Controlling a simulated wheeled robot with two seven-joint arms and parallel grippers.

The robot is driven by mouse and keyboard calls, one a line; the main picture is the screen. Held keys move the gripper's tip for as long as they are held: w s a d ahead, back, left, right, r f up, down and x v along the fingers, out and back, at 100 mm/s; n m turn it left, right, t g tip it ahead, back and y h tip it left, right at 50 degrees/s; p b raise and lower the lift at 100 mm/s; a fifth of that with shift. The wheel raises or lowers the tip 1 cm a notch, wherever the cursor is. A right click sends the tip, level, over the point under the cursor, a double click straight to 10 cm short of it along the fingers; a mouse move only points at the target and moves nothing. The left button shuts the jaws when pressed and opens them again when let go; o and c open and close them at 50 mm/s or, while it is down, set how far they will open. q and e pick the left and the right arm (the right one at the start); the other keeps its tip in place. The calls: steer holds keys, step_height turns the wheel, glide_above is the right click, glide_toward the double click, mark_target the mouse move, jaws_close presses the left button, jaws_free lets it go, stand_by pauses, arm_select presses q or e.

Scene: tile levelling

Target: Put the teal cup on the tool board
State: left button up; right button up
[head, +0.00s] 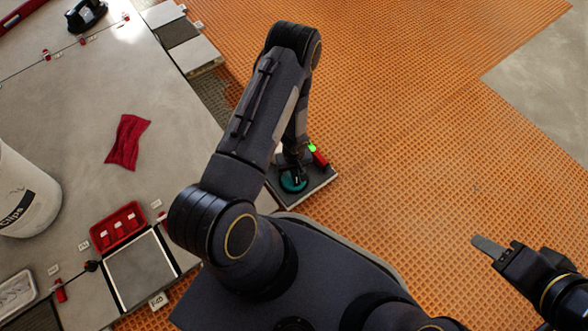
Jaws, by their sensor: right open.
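The teal cup (292,184) is a small round teal piece with a dark middle, low at the end of my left arm. It is over or on a dark grey board (318,186) with a pale edge, which looks like the tool board. My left gripper (294,172) points down right at the cup. Its fingers are small and dark and partly hidden by the arm, so I cannot tell whether they grip the cup. My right gripper (487,250) is open and empty above the orange floor, at the right, well apart from the cup.
A red piece (320,159) and a bright green piece (312,147) are close beside the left gripper. At left are a red cloth (127,142), a red tray (119,228), a white bucket (24,195) and a white-edged tile (140,272). The orange matting (420,130) is clear.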

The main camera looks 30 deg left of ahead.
arm_select(q)
steer(key=shift+r, duration=0.1)
steer(key=shift+r+p, duration=0.3)
step_height(320, 180, up, 38)
steer(key=m+t+h+p, duration=0.2)
steer(key=t+p, duration=0.1)
steer(key=p, duration=0.2)
steer(key=s+d+r+m+t+h, duration=0.1)
steer(key=s+d+r+m, duration=0.1)
steer(key=s+r, duration=0.4)
steer(key=s+d+r+m+t, duration=0.1)
steer(key=s+d+r+m, duration=0.1)
steer(key=s+r, duration=0.4)
steer(key=s+m, duration=0.1)
steer(key=s, duration=0.2)
steer(key=shift+s+d+r+t+h, duration=0.3)
steer(key=shift+r+h, duration=0.05)
steer(key=shift+h, duration=0.05)
